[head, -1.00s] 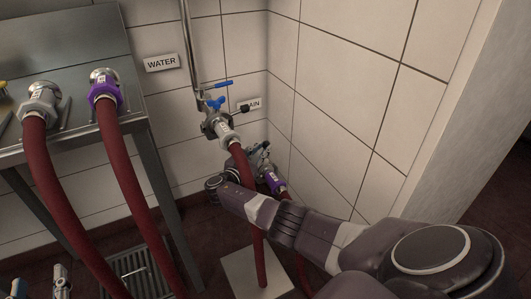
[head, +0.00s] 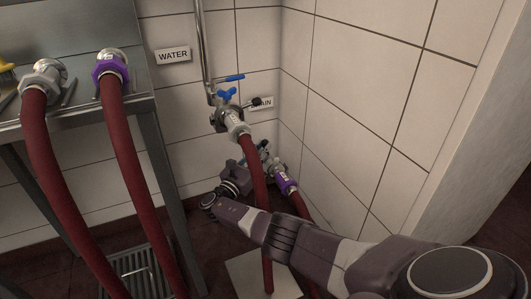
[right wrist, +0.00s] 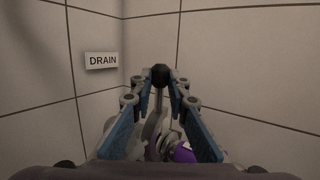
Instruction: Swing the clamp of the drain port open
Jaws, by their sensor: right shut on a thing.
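The drain port (head: 272,166) is low in the corner, with a purple-collared red hose (head: 287,185) on it. In the right wrist view the purple collar (right wrist: 186,153) shows low between my fingers, partly hidden. My right gripper (head: 262,150) is at the port's upper left side. In the right wrist view its blue-padded fingers (right wrist: 160,80) are shut on the clamp's handle, whose black knob (right wrist: 161,74) shows between the tips. The clamp's jaws are mostly hidden, so I cannot tell how far it is open. My left gripper is not in view.
The water port (head: 229,118) with its blue valve lever (head: 228,78) and red hose is just above. A DRAIN sign (right wrist: 102,60) is on the tiled wall close by. A steel bench (head: 145,103) with two hose ends stands at left. A floor grate (head: 140,270) lies below.

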